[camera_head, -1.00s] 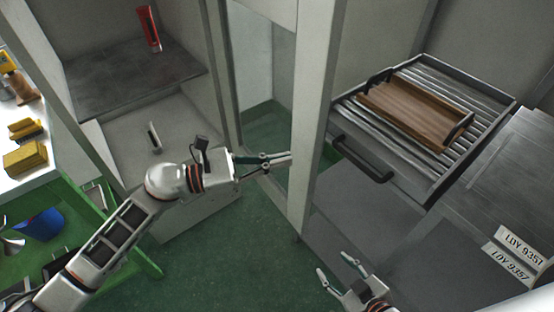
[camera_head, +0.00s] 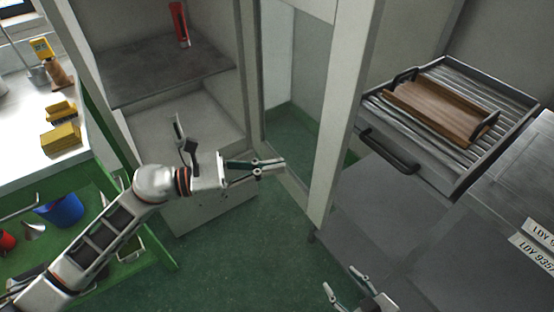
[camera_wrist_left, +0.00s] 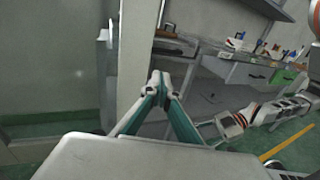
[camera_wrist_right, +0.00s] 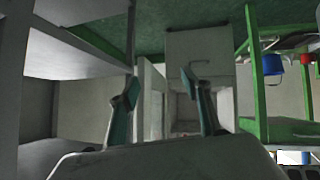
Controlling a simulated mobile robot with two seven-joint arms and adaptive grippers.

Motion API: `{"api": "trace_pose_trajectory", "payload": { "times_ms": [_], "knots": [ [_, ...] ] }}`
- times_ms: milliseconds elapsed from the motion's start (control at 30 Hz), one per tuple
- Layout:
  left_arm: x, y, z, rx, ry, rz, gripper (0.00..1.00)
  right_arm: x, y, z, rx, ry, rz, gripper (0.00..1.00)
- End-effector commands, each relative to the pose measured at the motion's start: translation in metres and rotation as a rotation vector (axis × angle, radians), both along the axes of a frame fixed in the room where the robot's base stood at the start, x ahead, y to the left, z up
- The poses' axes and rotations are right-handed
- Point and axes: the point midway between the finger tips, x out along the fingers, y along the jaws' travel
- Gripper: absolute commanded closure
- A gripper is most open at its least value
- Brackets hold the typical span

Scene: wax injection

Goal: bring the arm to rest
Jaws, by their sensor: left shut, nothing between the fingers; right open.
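My left arm (camera_head: 85,245) reaches in from the left in the head view. Its gripper (camera_head: 282,163) is shut and empty, in front of the cabinet and left of the pale post. The left wrist view shows its fingertips (camera_wrist_left: 160,78) together. My right gripper (camera_head: 342,282) is at the bottom of the head view, open and empty, beside the grey surface at the right. In the right wrist view its fingers (camera_wrist_right: 158,88) stand wide apart with nothing between them.
A pale post (camera_head: 340,120) stands between the cabinet and a drawer (camera_head: 425,172) holding a wooden tray (camera_head: 435,108). A red object (camera_head: 179,25) stands on the dark shelf (camera_head: 165,72). A green bench (camera_head: 100,215) with a blue bucket (camera_head: 62,210) is at left. Green floor (camera_head: 245,250) is open between.

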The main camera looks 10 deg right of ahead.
Motion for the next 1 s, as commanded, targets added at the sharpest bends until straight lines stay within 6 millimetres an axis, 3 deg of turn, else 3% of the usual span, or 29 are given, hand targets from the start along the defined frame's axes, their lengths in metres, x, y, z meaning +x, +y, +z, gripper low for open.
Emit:
{"api": "trace_pose_trajectory", "payload": {
  "times_ms": [333,467,633,767,867,1000],
  "knots": [
    [-0.002,0.002,0.009,-0.059,0.085,0.032,1.0,0.008,-0.001,0.008,-0.004,-0.018,0.005,0.52],
    [-0.003,0.008,0.024,-0.216,0.328,0.119,1.0,0.013,-0.001,0.02,-0.002,-0.034,0.005,0.52],
    [0.005,0.041,0.027,-0.505,0.784,0.274,1.0,0.013,0.0,0.03,0.008,-0.036,0.003,0.52],
    [0.009,0.078,0.006,-0.733,1.141,0.39,1.0,0.005,0.002,0.032,0.02,-0.022,0.002,0.52],
    [0.004,0.11,-0.023,-0.916,1.414,0.478,1.0,0.003,0.006,0.036,0.031,-0.018,0.0,0.52],
    [-0.021,0.157,-0.077,-1.193,1.782,0.606,1.0,0.004,0.011,0.045,0.047,-0.018,-0.007,0.52]
  ]
}}
